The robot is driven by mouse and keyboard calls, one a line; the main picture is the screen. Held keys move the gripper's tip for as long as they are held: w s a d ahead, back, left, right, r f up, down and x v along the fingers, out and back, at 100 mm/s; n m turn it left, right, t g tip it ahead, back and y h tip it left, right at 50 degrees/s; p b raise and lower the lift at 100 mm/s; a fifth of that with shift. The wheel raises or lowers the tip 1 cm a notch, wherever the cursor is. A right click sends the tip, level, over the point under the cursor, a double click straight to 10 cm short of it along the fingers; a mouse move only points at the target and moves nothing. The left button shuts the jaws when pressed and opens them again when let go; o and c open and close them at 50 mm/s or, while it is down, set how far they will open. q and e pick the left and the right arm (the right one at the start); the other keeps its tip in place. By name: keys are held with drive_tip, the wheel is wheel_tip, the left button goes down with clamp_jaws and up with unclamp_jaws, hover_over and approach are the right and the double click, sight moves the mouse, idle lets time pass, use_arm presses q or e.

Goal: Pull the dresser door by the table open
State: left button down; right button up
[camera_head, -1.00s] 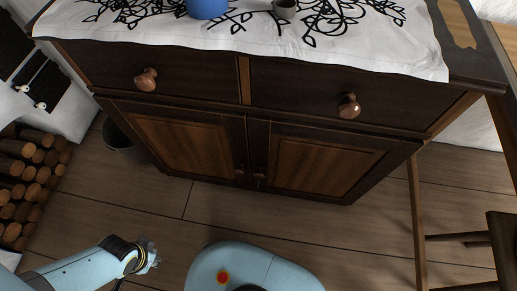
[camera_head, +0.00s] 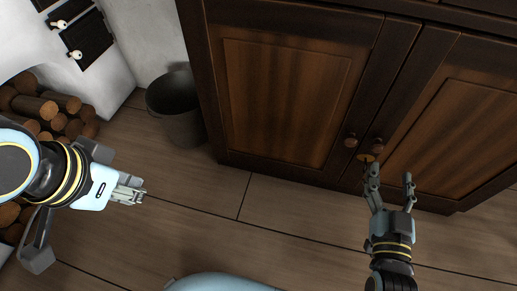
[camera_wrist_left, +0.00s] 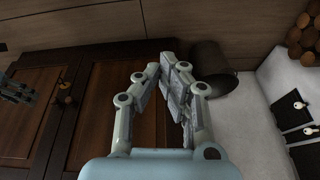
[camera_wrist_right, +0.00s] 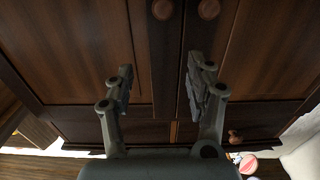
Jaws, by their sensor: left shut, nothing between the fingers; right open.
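The dark wooden dresser has two closed lower doors with brown panels. The right door (camera_head: 466,138) is the one on the table's side. Its round knob (camera_head: 377,146) sits near the middle seam, beside the left door's knob (camera_head: 351,141). My right gripper (camera_head: 391,180) is open and empty, its fingers pointing at the dresser just below the right knob. In the right wrist view, both knobs, right door's (camera_wrist_right: 162,9) and left door's (camera_wrist_right: 209,9), show at the top edge, beyond the open fingers. My left gripper (camera_head: 140,192) is shut and empty, left of the dresser over the floor.
A dark bucket (camera_head: 177,108) stands between the dresser's left side and the white stove wall (camera_head: 148,40). Stacked firewood (camera_head: 50,108) lies at the left. The plank floor (camera_head: 250,230) before the dresser is clear. The table is outside the head view.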

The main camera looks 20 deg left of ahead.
drive_tip(key=b, duration=0.2)
approach(378, 150)
drive_tip(key=w+b, duration=0.3)
drive_tip(key=w, duration=0.6)
drive_tip(key=shift+w+a, duration=0.15)
drive_tip(key=shift+w, duration=0.25)
use_arm(q)
wheel_tip(378, 150, down, 10)
drive_tip(key=t, duration=0.3)
drive_tip(key=shift+w+b, duration=0.3)
drive_tip(key=shift+w, duration=0.05)
use_arm(e)
drive_tip(key=shift+w+r, duration=0.15)
drive_tip(key=shift+w, duration=0.4)
use_arm(q)
drive_tip(key=shift+d+r, duration=0.1)
use_arm(e)
drive_tip(key=shift+c, duration=0.4)
clamp_jaws()
